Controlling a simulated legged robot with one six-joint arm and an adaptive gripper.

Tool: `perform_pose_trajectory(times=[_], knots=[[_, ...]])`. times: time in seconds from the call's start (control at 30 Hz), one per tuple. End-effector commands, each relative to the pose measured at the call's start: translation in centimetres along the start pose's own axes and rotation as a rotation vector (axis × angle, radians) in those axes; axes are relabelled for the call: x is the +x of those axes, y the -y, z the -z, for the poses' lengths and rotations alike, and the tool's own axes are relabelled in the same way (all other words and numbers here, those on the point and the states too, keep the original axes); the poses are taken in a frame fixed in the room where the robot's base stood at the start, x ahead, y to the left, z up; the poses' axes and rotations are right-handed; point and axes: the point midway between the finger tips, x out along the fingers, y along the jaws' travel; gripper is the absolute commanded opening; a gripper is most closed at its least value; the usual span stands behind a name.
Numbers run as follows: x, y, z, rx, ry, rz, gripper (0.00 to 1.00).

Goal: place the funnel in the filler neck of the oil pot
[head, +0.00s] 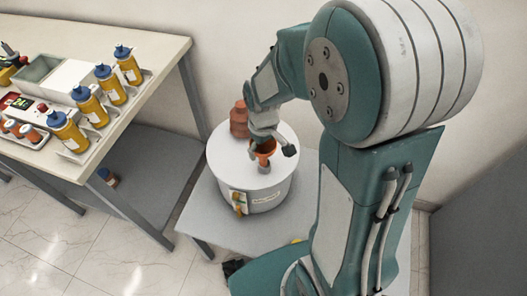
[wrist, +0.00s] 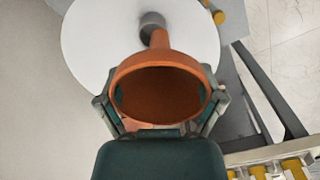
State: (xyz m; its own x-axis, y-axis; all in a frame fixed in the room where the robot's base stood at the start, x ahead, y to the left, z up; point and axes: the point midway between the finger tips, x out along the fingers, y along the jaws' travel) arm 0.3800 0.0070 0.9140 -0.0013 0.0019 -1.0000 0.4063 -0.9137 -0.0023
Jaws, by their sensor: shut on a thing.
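The oil pot is a white drum (head: 230,165) on a low grey stand; its round top also shows in the wrist view (wrist: 90,45). A short grey filler neck (wrist: 152,20) stands up from the top. My gripper (head: 268,144) is shut on the orange funnel (head: 264,152), with a finger on each side of its cone in the wrist view (wrist: 160,90). The funnel's spout points toward the neck, and its tip overlaps the neck in the wrist view. I cannot tell whether the tip is inside it or just above.
A red-brown bottle (head: 239,119) stands behind the pot. A yellow valve (head: 239,203) juts from the pot's front. A workbench (head: 130,55) at left holds several yellow bottles with blue caps (head: 110,85) and a tray. The stand (head: 200,205) has bare room left of the pot.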

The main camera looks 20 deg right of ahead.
Motion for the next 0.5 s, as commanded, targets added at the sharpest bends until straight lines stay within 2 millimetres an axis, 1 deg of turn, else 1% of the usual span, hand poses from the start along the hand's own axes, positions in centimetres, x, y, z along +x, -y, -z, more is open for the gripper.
perform_pose_trajectory(times=[0.03, 0.17, 0.23, 0.3, 0.4, 0.5], knots=[[0.5, -0.3, 0.3, 0.001, 0.001, 0.001, 0.50], [1.3, -0.8, 0.7, 0.000, 0.001, 0.000, 0.50], [1.9, -1.3, 0.9, 0.001, 0.002, 0.001, 0.50], [3.2, -1.1, 0.8, 0.000, 0.004, 0.002, 0.50], [4.3, -1.1, 0.8, -0.001, 0.002, 0.001, 0.50], [4.7, -1.1, 0.9, -0.001, -0.001, 0.000, 0.50]])
